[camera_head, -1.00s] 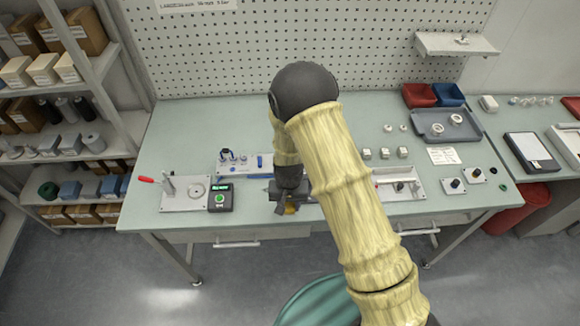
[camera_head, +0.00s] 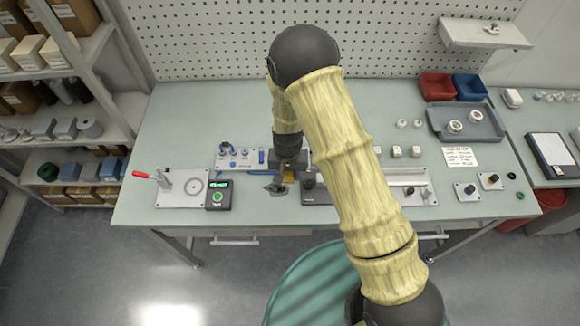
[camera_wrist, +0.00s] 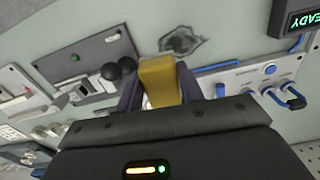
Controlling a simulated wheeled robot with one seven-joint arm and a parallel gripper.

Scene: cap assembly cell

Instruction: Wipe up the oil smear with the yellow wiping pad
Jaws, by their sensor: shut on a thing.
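My gripper (camera_wrist: 163,88) is shut on the yellow wiping pad (camera_wrist: 159,78) in the wrist view. In the head view my gripper (camera_head: 287,178) is over the front middle of the bench, and a bit of the yellow pad (camera_head: 289,175) shows there. The oil smear (camera_wrist: 181,41) is a dark irregular patch on the pale green bench top, just beyond the pad in the wrist view. The smear also shows in the head view (camera_head: 274,188), just left of my gripper. I cannot tell whether the pad touches the bench.
A black box with a green READY display (camera_head: 219,195) stands left of the smear. A panel with blue handles and knobs (camera_head: 240,158) lies behind it. A grey plate with black knobs (camera_wrist: 92,66) is close beside the gripper. My arm hides part of the bench.

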